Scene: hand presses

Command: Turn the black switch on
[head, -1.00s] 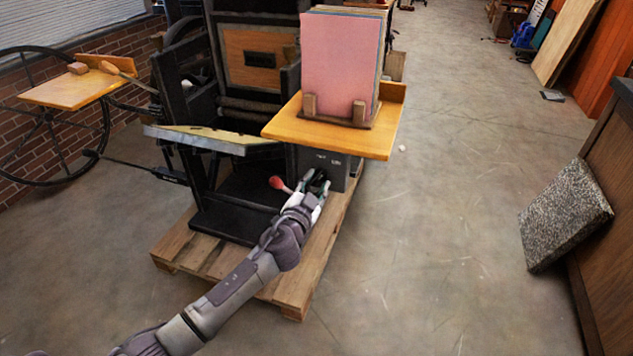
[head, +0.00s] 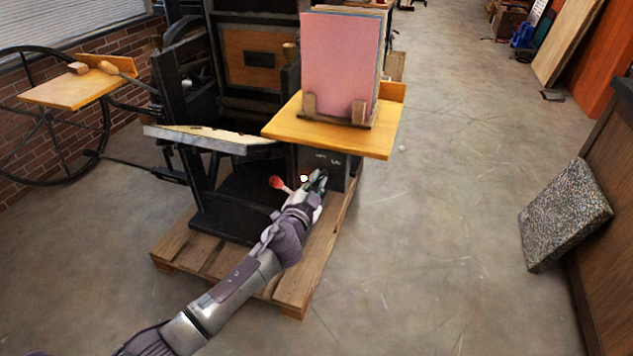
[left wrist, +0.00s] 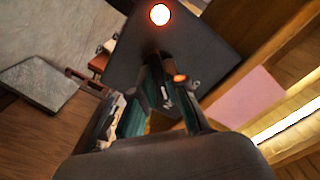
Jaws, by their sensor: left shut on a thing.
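The dark switch box (head: 338,173) sits under the wooden shelf of the press. It also fills the upper middle of the left wrist view (left wrist: 200,42). My left gripper (head: 319,182) is at the front of this box, its fingers close together. In the left wrist view the fingers (left wrist: 165,100) are shut on the black switch (left wrist: 153,82), which they mostly hide. A round lamp (left wrist: 160,14) on the box glows white with an orange rim. It also shows lit just left of the gripper in the head view (head: 304,178). My right gripper is not in view.
A red-knobbed lever (head: 277,182) stands just left of my gripper. The wooden shelf (head: 380,142) with pink sheets (head: 342,65) overhangs the box. The press stands on a pallet (head: 290,290). The floor to the right is clear up to a speckled slab (head: 565,212).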

